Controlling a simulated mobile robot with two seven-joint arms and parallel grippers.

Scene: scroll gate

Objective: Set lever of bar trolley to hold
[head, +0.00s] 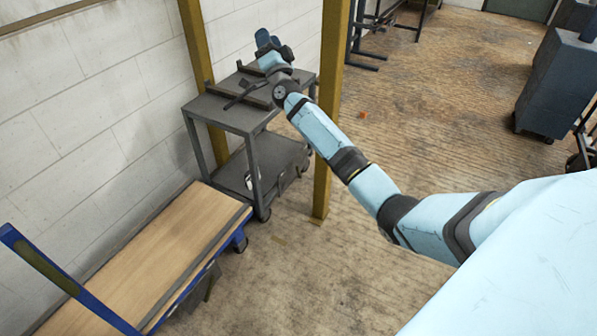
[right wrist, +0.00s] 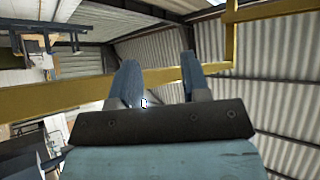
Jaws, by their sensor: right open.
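A grey two-shelf trolley (head: 222,112) stands against the white wall, between yellow posts. Dark bar-like pieces (head: 250,98) lie on its top shelf, and one thin dark piece slants there. I cannot tell for sure which part is the lever, or its setting. My right arm reaches over the trolley's top, and its gripper (head: 266,40) is above the far end of the top shelf, hiding part of it. In the right wrist view my right gripper (right wrist: 158,72) is open, with two blue fingers apart and nothing between them. My left gripper is not in view.
A flat wooden-deck cart (head: 150,250) with a blue handle stands in front of the trolley. A yellow post (head: 331,110) rises close to my right forearm. Dark cabinets (head: 557,85) stand at the right. The brown floor between is mostly clear.

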